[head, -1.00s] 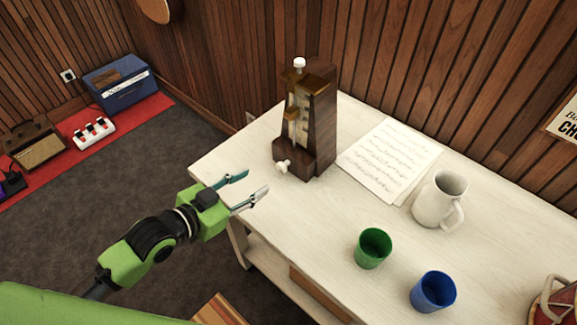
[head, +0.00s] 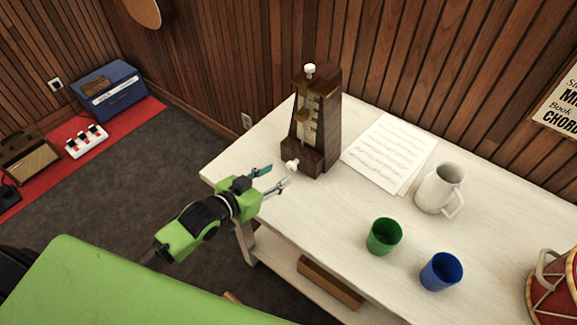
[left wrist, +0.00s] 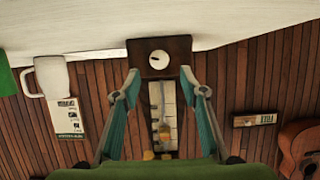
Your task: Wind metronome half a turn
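The dark wooden metronome (head: 326,130) stands upright on the white table (head: 330,225), near its left end. Its white winding knob (head: 292,165) sticks out low on the side facing my left gripper. My left gripper (head: 276,178) is open and empty just short of the knob, its two fingers apart and pointing at it. In the left wrist view the picture is upside down: the round knob (left wrist: 159,58) with a dark slot shows between and beyond the fingertips, on the metronome's base (left wrist: 180,47). My right gripper is not in view.
Sheet music (head: 391,152) lies right of the metronome. A white pitcher (head: 438,190), a green cup (head: 384,236), a blue cup (head: 441,271) and a red drum (head: 555,290) stand farther right. The wood-panelled wall is close behind the table.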

